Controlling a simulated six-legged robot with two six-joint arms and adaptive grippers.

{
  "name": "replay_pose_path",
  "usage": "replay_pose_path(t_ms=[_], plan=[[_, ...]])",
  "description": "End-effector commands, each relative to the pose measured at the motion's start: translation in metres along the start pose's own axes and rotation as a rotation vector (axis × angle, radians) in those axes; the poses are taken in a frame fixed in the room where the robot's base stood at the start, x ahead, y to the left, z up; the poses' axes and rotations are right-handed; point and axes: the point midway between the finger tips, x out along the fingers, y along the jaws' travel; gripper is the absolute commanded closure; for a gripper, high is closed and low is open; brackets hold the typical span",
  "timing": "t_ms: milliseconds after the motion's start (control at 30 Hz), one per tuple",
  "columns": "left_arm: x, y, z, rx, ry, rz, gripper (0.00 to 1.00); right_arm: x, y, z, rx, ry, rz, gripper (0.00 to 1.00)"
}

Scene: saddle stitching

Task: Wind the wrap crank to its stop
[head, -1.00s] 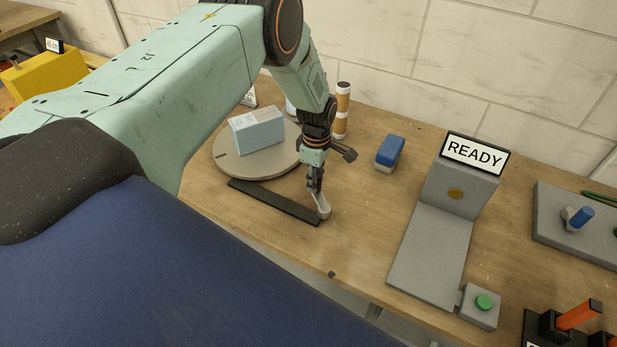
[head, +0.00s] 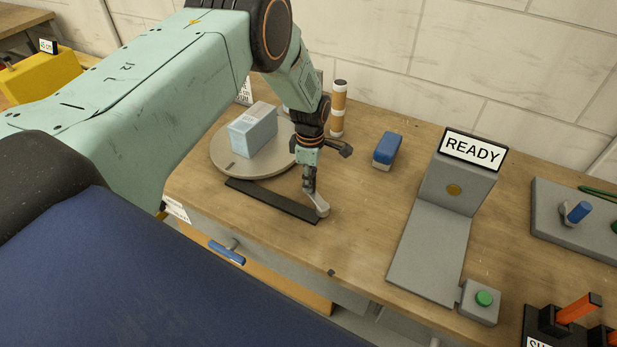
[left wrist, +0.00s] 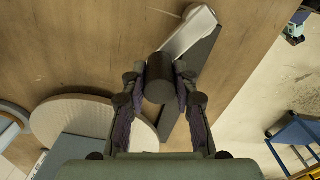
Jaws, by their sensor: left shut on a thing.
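The wrap crank's pale grey arm (head: 321,204) sits at the right end of a black strip (head: 272,201) on the bench. It also shows in the left wrist view (left wrist: 190,32). My left gripper (head: 309,186) is over the crank, pointing down. In the left wrist view its fingers close on both sides of the crank's dark round knob (left wrist: 159,78). A round turntable (head: 222,162) stands beside the strip and carries a light blue box (head: 254,133). My right gripper is not in view.
A banded roll (head: 338,108) stands behind my left gripper. A blue block (head: 387,150) lies to its right. A grey stand with a READY sign (head: 472,151) and green button (head: 484,298) is farther right. The bench between crank and stand is clear.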

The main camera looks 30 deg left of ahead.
Motion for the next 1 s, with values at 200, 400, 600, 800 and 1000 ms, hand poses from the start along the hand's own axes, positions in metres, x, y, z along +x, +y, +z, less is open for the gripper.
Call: replay_pose_path(t_ms=[200, 400, 600, 800, 1000], plan=[[-0.002, 0.002, 0.0, -0.003, -0.002, 0.006, 0.59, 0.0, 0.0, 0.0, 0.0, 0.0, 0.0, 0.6], [-0.001, 0.0, -0.002, -0.004, -0.001, 0.003, 0.48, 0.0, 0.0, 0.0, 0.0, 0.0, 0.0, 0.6], [-0.001, 0.0, -0.002, -0.004, -0.001, 0.002, 0.48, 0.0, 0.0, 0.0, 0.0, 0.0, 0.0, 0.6], [-0.018, 0.001, -0.001, -0.004, -0.002, 0.005, 0.48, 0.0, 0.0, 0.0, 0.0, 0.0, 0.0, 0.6], [-0.058, 0.001, -0.001, -0.004, -0.003, 0.005, 0.48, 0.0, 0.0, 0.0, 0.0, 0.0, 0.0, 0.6]])
